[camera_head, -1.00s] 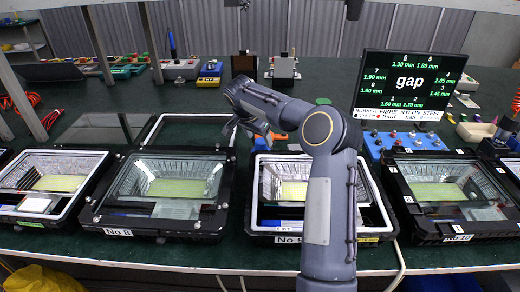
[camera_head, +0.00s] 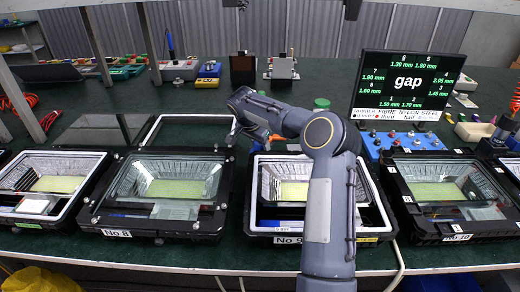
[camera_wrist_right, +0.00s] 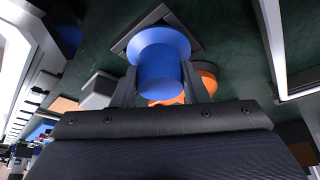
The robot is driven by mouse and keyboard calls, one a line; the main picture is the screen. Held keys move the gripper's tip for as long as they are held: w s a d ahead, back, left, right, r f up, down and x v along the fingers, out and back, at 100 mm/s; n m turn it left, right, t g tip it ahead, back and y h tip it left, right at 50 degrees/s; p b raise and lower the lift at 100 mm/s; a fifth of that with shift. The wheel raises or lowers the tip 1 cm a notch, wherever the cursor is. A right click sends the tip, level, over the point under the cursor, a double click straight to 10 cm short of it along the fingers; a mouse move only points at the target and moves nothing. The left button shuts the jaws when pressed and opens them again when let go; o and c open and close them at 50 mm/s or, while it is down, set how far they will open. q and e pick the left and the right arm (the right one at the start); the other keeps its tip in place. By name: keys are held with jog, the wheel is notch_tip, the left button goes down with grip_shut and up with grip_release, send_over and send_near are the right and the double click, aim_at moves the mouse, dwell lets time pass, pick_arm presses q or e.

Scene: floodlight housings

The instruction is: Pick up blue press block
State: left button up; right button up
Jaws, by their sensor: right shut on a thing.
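The blue press block (camera_wrist_right: 158,48) is a blue cylinder with a wider, flared disc end, seen close up in the right wrist view. My right gripper (camera_wrist_right: 161,76) is shut on it, with one dark finger on each side of the narrower body. Beyond the disc end lies a grey square-edged part on the green surface; I cannot tell whether the block touches it. My left gripper is not in view.
Housing No 8 (camera_head: 103,214) and housing No 9 (camera_head: 262,236) stand along the front of the green bench. An orange object (camera_head: 277,137) lies beside my right wrist.

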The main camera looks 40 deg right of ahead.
jog(key=shift+r, duration=0.45)
notch_tip(320, 180, up, 2)
jog(key=shift+r, duration=0.2)
jog(key=s+a+r, duration=0.4)
jog(key=s+r, duration=0.5)
jog(key=s, duration=0.4)
jog(key=shift+s+a+r+b, duration=0.15)
jog(key=shift+r+b, duration=0.2)
jog(key=shift+r, duration=0.05)
